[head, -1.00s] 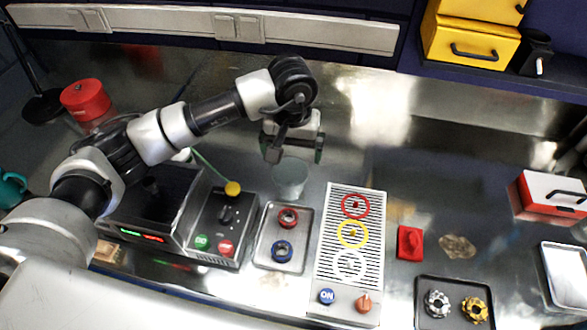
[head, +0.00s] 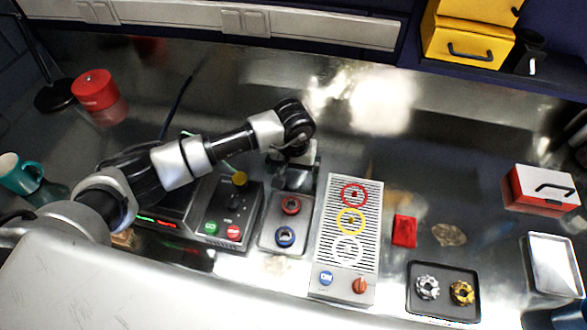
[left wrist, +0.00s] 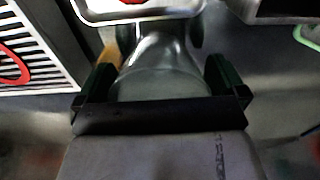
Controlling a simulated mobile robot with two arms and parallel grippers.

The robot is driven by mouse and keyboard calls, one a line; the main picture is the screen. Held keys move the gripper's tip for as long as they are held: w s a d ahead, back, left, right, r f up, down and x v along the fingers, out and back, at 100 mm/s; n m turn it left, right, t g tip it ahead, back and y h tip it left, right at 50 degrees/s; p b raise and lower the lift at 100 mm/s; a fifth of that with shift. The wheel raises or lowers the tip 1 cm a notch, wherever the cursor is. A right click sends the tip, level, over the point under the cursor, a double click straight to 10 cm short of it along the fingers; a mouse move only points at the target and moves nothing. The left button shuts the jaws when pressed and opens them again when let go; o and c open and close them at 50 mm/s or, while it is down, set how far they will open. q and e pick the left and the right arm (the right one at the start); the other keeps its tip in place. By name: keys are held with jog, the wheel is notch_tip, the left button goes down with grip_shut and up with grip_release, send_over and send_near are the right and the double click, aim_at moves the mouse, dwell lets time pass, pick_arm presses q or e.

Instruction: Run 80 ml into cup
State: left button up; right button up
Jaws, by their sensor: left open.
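A clear, pale cup (left wrist: 162,65) shows in the left wrist view between the two dark fingers of my left gripper (left wrist: 160,84). The fingers are apart on either side of it; I cannot tell whether they touch it. In the head view my left gripper (head: 296,178) is low over the bench behind the small tray and hides the cup. A dark machine with a control panel (head: 222,207) stands to its left. It has a green GO button (head: 211,228), a red button (head: 233,232), a dark dial and a yellow-knobbed lever (head: 239,178). My right gripper is out of view.
A small tray (head: 267,241) with red and blue rings lies just in front of my left gripper. A slatted panel (head: 333,240) with coloured rings stands to the right. A red block (head: 404,231) and a dark tray (head: 444,303) are farther right.

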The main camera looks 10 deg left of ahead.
pick_arm(q)
jog(key=c, duration=0.7)
jog(key=shift+c, duration=0.2)
jog(key=shift+r, duration=0.15)
jog(key=shift+r+b, duration=0.25)
jog(key=shift+b, duration=0.05)
jog(key=r+b, duration=0.2)
jog(key=r, duration=0.1)
jog(key=shift+s+d+r, duration=0.2)
jog(key=shift+d+r, duration=0.1)
jog(key=shift+d, duration=0.1)
jog(key=s+d+r+b, duration=0.4)
jog(key=s+d+r, duration=0.2)
jog(key=d, duration=0.3)
jog(key=shift+r, duration=0.4)
jog(key=shift+s+f, duration=0.1)
